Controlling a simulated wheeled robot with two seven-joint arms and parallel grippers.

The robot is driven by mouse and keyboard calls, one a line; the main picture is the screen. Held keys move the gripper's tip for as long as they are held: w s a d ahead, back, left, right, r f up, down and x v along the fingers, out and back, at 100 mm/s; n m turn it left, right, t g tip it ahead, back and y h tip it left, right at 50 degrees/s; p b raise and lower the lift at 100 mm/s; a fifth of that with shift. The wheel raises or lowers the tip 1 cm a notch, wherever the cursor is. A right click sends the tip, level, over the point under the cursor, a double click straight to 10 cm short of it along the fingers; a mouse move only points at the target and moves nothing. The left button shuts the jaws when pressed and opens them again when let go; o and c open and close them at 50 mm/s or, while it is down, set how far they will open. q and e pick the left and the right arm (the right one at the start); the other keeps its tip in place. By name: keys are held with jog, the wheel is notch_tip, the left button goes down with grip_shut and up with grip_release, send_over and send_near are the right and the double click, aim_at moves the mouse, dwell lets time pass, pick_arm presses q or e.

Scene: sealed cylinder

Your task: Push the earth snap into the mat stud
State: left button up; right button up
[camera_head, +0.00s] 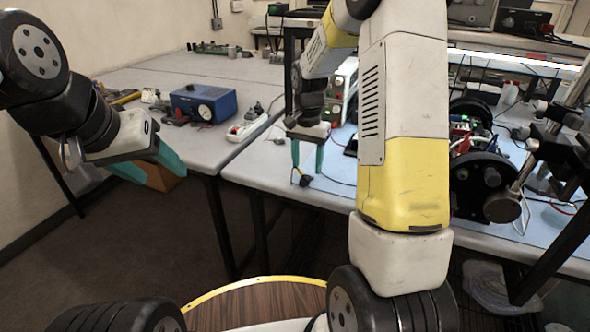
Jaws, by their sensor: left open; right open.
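My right gripper (307,172) hangs fingers-down over the workbench, its teal fingers apart. A small dark piece with a yellowish part and a thin cord, which looks like the earth snap (303,180), shows between and just below its fingertips. I cannot tell whether it touches a finger or the mat. The light blue mat (337,168) covers the bench there. I cannot make out the mat stud.
A blue box with a dial (203,102) and a white power strip (247,123) stand on the grey left table (150,78). Black reels (482,183) and electronics crowd the bench at the right. My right arm hides the bench's middle. A round wooden surface (255,303) is at the bottom.

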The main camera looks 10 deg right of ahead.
aim_at(304, 177)
jog(key=shift+f, duration=0.1)
jog(key=f, duration=0.5)
jog(key=shift+a, duration=0.3)
jog(key=shift+w, duration=0.1)
grip_shut()
